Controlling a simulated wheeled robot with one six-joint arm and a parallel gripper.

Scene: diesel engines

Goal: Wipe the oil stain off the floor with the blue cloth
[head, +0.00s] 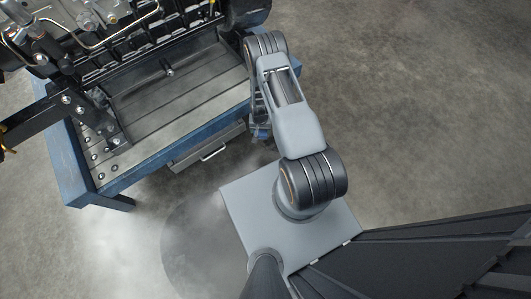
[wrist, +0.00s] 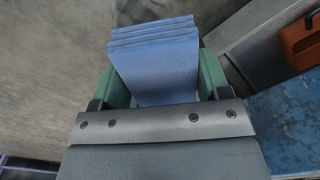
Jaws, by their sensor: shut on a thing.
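The blue cloth (wrist: 155,68) is a folded stack of several layers in the wrist view. My gripper (wrist: 158,74) has green fingers shut on it from both sides, and the cloth stands out past the fingertips. In the head view my arm hides most of the gripper, and I cannot make out the cloth for sure. A dark rounded patch (head: 190,245) shows on the floor left of my base in the head view; I cannot tell whether it is the oil stain or part of my base or its shadow.
A blue engine stand (head: 85,185) with a dark engine (head: 150,30) on it fills the upper left. A drawer with a handle (head: 213,154) sticks out below its edge. An orange object (wrist: 300,42) lies at the wrist view's right. Concrete floor (head: 420,110) is clear at right.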

